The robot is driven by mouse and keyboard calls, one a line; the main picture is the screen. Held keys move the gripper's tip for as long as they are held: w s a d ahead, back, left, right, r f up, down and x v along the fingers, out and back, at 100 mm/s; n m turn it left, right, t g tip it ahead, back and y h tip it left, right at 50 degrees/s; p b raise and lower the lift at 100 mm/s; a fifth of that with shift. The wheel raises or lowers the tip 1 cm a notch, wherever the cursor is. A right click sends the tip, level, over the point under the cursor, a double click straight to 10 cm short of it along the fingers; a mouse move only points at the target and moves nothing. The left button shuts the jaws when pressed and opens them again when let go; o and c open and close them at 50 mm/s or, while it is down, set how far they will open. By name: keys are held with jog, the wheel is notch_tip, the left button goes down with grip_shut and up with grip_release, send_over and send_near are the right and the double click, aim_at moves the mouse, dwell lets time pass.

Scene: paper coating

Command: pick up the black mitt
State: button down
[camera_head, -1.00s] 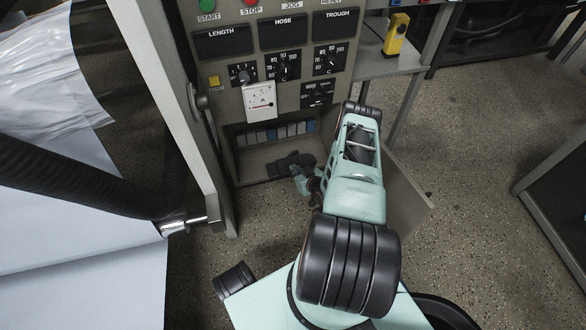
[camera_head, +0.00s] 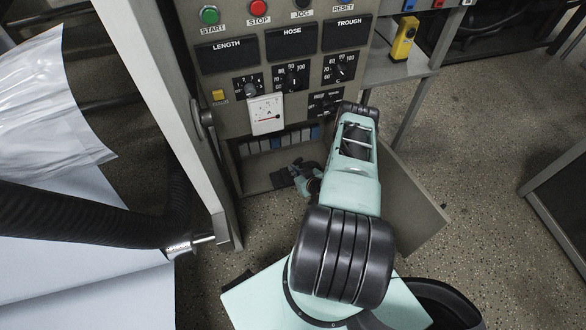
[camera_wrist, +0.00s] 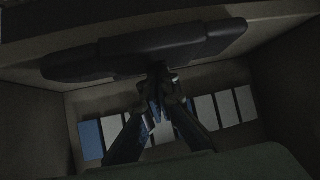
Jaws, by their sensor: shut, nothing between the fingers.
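The black mitt (camera_wrist: 140,50) shows in the wrist view as a long, flat dark shape across the upper middle. In the head view, a dark patch (camera_head: 282,179) on the compartment floor seems to be part of it. My gripper (camera_wrist: 161,78) is shut, with its fingertips at the near edge of the mitt in the wrist view; whether they touch it I cannot tell. Nothing shows held between them. In the head view my gripper (camera_head: 302,174) is small and partly hidden by my arm, inside the open compartment.
The compartment (camera_head: 255,180) sits low in a grey control cabinet, with walls close around my gripper. A row of white and blue blocks (camera_wrist: 92,139) lines its back. An open door panel (camera_head: 415,205) stands to the right. A black hose (camera_head: 90,215) runs at left.

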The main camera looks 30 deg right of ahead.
jog(key=shift+s+f, duration=0.2)
jog(key=shift+f, duration=0.05)
